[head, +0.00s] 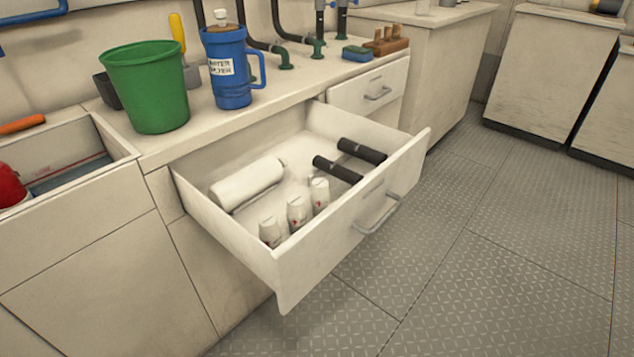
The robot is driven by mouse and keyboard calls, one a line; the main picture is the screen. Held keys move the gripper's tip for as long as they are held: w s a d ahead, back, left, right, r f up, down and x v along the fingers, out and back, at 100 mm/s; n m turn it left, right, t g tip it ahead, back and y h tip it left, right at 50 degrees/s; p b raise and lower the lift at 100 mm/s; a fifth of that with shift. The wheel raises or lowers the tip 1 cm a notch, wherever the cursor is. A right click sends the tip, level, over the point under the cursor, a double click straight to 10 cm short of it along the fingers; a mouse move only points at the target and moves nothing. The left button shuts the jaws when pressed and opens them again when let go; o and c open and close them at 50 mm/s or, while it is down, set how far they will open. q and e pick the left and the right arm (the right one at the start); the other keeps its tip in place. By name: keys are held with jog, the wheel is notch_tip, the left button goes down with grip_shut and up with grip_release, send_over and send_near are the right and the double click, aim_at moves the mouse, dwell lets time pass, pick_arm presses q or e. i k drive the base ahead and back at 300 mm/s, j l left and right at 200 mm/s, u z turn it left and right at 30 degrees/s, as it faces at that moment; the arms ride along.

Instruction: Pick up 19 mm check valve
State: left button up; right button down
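I cannot tell for sure which thing is the 19 mm check valve. Green fittings sit at the ends of black hoses on the counter, one nearer (286,60) and one farther (318,48). Two dark cylinders, a nearer one (337,170) and a farther one (361,151), lie side by side in the open drawer (345,218). The drawer also holds a white roll (246,184) and three small white bottles (296,213) with red marks. Neither of my grippers is in view.
A green bucket (148,88) and a labelled blue jug (229,75) stand on the counter behind the drawer. A blue sponge-like block (356,54) and a wooden block (386,42) are farther back. The floor (500,230) at right is clear.

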aim_at(269, 232)
jog(key=i+l+u, duration=0.2)
jog(key=l, duration=0.4)
jog(key=k+l+u, duration=0.15)
jog(key=l, duration=0.45)
jog(key=i+l, duration=0.05)
